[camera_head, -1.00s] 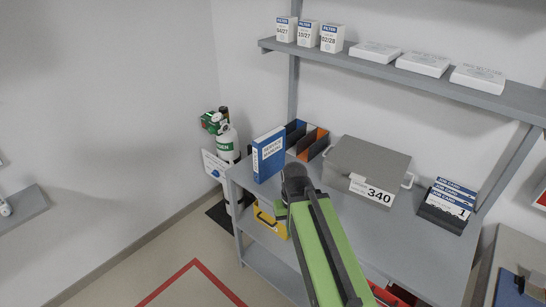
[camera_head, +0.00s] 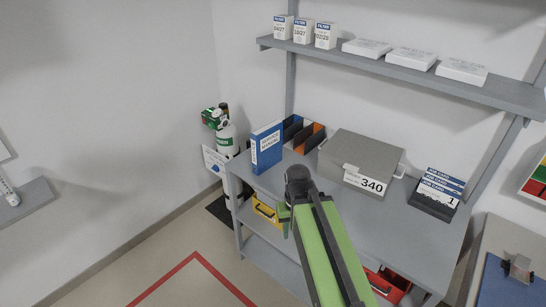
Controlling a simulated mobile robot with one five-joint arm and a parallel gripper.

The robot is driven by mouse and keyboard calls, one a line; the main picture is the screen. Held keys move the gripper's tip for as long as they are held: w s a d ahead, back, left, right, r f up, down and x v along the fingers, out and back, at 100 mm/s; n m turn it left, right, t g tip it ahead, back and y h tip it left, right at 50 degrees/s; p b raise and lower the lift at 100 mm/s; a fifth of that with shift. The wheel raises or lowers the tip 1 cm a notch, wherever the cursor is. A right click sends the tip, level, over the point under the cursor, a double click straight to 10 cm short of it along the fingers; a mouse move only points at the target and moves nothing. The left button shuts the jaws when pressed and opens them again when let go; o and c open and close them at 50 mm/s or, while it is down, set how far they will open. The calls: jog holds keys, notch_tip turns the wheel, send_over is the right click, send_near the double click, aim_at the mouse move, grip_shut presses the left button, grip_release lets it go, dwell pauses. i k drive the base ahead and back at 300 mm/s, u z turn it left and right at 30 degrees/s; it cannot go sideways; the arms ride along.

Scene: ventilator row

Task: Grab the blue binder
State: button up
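The blue binder (camera_head: 267,148) stands upright at the left end of the grey workbench top (camera_head: 345,215), with a white label on its spine. My green arm reaches up from the bottom of the view, and its dark end (camera_head: 297,180) is in front of and to the right of the binder, apart from it in the picture. The gripper's fingers cannot be made out, so I cannot tell whether it is open or shut. Nothing is seen held.
A sorter with dark and orange dividers (camera_head: 304,136) stands right behind the binder. A grey case marked 340 (camera_head: 366,155) is to the right, then a job card box (camera_head: 437,192). A green-and-white cylinder (camera_head: 227,138) stands left of the bench. A shelf (camera_head: 400,68) hangs above.

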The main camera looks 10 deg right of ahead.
aim_at(266, 142)
jog(key=z, duration=0.8)
jog(key=k, duration=0.1)
jog(key=u, duration=1.7)
jog(key=i, duration=1.25)
jog(key=u, duration=0.9)
jog(key=k, duration=0.9)
jog(key=u, duration=0.15)
jog(key=i, duration=0.9)
jog(key=z, duration=0.1)
